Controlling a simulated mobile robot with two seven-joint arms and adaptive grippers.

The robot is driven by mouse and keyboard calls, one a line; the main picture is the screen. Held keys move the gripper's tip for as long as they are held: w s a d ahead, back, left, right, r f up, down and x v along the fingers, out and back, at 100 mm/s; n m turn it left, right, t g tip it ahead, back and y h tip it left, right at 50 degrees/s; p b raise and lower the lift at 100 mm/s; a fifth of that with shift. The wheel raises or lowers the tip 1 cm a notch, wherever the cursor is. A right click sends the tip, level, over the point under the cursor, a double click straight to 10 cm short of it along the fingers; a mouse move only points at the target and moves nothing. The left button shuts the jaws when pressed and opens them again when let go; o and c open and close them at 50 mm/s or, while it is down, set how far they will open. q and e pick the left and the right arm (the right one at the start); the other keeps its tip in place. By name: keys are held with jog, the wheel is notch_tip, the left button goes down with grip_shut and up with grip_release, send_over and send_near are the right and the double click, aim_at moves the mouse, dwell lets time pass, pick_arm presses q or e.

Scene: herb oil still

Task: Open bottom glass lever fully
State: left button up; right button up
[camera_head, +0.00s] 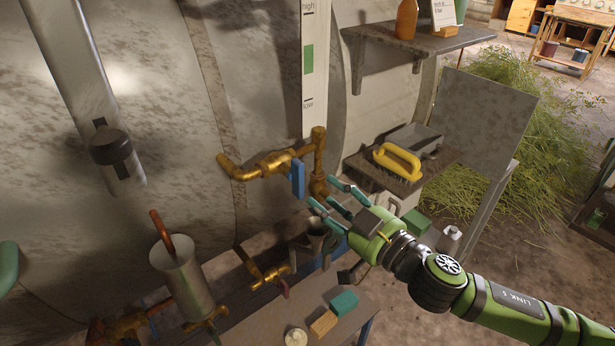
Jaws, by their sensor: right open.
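The bottom glass lever (297,178) is a blue handle on a brass valve (275,163) below the level gauge (314,75). It points down, across the line of the brass pipe. My right gripper (322,194) is open, its teal-tipped fingers apart and empty. It is just right of and slightly below the lever, near the lower end of the upright brass pipe (319,150). I see no contact with the lever.
A shelf with a yellow-handled brush (398,160) is right of the valve. Below are a metal cylinder (183,275), another brass valve (268,275) and a low table (340,325) with a teal block (344,304). An upper shelf (420,42) holds a brown bottle (406,18).

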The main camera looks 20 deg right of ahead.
aim_at(298, 180)
jog(key=p+x, duration=0.2)
jog(key=x, duration=0.5)
jog(key=shift+f+p, duration=0.3)
jog(key=shift+p, duration=0.1)
grip_shut()
